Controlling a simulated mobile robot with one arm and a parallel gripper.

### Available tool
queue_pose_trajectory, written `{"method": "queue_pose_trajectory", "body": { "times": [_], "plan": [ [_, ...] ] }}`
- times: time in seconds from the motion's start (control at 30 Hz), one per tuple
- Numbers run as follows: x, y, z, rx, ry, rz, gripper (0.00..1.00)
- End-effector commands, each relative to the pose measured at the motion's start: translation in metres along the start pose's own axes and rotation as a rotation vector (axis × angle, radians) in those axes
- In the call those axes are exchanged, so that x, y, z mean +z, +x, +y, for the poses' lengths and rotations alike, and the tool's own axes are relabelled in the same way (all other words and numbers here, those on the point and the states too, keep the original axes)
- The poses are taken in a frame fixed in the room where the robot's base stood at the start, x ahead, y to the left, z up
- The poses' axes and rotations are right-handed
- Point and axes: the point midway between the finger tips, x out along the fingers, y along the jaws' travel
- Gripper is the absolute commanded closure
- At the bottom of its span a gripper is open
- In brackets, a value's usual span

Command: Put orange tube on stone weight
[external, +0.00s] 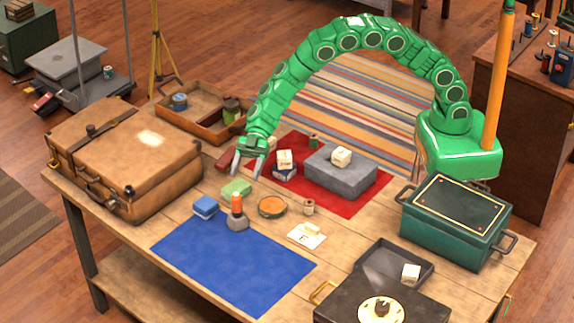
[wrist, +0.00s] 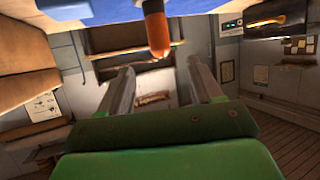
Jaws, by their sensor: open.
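The orange tube (external: 237,204) stands upright near the back corner of the blue mat. Its lower end meets the top of the grey stone weight (external: 237,223), and it appears to rest on it. My gripper (external: 246,172) is open and empty, above and behind the tube, clear of it. In the wrist view the tube (wrist: 156,35) hangs from the top of the picture, beyond the open fingertips (wrist: 160,72) and not between them. The stone weight cannot be made out clearly in the wrist view.
A blue block (external: 205,206), green block (external: 236,187) and round tin (external: 272,207) stand close around the tube. A grey box (external: 341,172) sits on the red cloth. A brown suitcase (external: 130,160) is at left. The blue mat (external: 235,263) is mostly bare.

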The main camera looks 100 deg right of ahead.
Motion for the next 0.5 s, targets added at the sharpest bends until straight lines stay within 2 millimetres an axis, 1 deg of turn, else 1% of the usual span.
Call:
{"method": "queue_pose_trajectory", "body": {
  "times": [0.07,0.17,0.27,0.37,0.4,0.47,0.5],
  "plan": [
    [-0.001,-0.001,0.001,0.004,-0.001,0.000,0.35],
    [-0.007,-0.007,0.007,0.035,-0.004,-0.003,0.35],
    [-0.019,-0.022,0.023,0.112,-0.013,-0.018,0.35],
    [-0.033,-0.045,0.042,0.220,-0.018,-0.041,0.35],
    [-0.039,-0.057,0.050,0.266,-0.018,-0.053,0.35],
    [-0.044,-0.073,0.060,0.333,-0.013,-0.075,0.35],
    [-0.048,-0.085,0.066,0.376,-0.010,-0.088,0.35]
  ]
}}
